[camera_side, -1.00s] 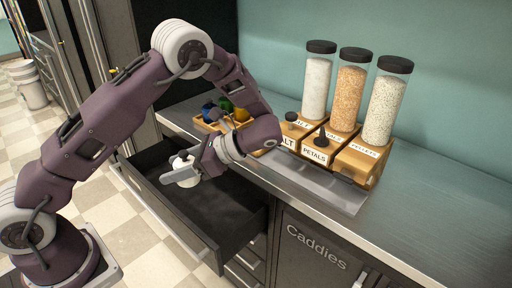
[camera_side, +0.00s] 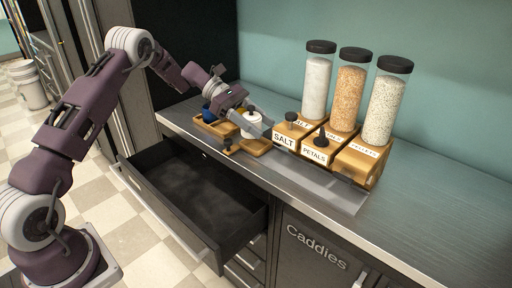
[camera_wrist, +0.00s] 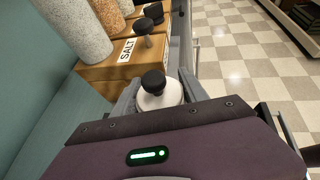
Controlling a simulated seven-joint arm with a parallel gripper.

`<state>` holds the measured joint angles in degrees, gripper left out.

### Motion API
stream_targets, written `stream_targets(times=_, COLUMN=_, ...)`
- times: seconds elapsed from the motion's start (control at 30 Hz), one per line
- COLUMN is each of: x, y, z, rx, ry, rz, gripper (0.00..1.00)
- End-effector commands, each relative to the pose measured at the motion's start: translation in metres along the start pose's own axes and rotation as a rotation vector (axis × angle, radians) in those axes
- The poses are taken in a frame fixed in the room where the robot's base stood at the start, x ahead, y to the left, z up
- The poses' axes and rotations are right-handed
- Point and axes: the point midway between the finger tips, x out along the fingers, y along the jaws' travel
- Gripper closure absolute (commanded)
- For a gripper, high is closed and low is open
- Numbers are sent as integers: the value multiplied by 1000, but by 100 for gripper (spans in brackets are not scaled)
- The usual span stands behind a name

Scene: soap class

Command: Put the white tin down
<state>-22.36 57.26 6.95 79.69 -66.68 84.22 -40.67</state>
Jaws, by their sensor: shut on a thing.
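My gripper (camera_side: 256,124) is shut on the white tin (camera_side: 251,121), a small white pot. In the wrist view the tin (camera_wrist: 160,98) sits between the two grey fingers and has a black knob on top. The tin is over the counter (camera_side: 430,185), above or at a small wooden tray (camera_side: 258,149) left of the dispensers. I cannot tell whether its base touches anything.
The dark drawer (camera_side: 190,190) below stands open and looks empty. Wooden dispensers marked SALT (camera_side: 284,142) and PETALS (camera_side: 315,154), with tall filled cylinders, stand close to the right. The counter's right side is clear.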

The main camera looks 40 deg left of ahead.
Motion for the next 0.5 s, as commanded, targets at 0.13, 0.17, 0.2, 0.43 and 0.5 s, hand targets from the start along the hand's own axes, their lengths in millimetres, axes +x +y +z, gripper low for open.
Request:
stream_targets(times=0.13, x=-12, y=29, z=20, rx=-54, ry=0, rz=118, gripper=99)
stream_targets(times=0.17, x=-14, y=33, z=23, rx=-60, ry=0, rz=132, gripper=99)
stream_targets(times=0.2, x=-16, y=37, z=26, rx=-69, ry=0, rz=147, gripper=99)
stream_targets(times=0.43, x=3, y=41, z=-12, rx=-82, ry=0, rz=162, gripper=99)
stream_targets(times=0.5, x=7, y=41, z=-23, rx=-80, ry=0, rz=163, gripper=99)
